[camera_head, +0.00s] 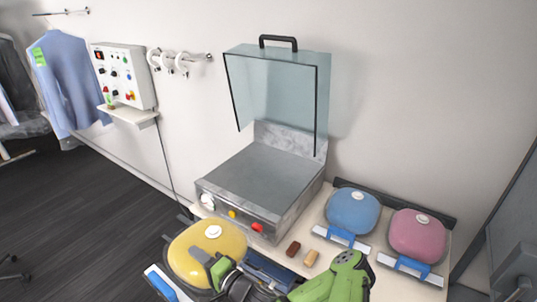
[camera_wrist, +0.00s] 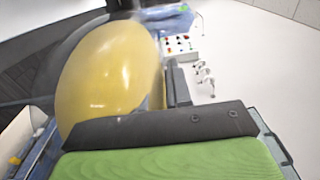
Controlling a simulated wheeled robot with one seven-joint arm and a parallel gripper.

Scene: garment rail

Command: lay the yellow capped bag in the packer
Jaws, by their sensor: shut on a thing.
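The yellow capped bag (camera_head: 208,252) is a rounded yellow pouch with a white cap on top, at the front left of the bench in the head view. My gripper (camera_head: 222,270) is shut on it at its near right side. The bag also fills the left of the wrist view (camera_wrist: 105,80), beside the dark finger. The packer (camera_head: 262,180) is a steel box with a flat grey top, knobs on its front and a clear lid (camera_head: 280,90) raised above it. The bag is in front and to the left of the packer, apart from its top.
A blue bag (camera_head: 352,212) and a pink bag (camera_head: 417,236) lie on the bench right of the packer. Two small blocks, brown (camera_head: 293,249) and tan (camera_head: 311,258), lie before it. A control panel (camera_head: 123,77) is on the wall. The packer's top is clear.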

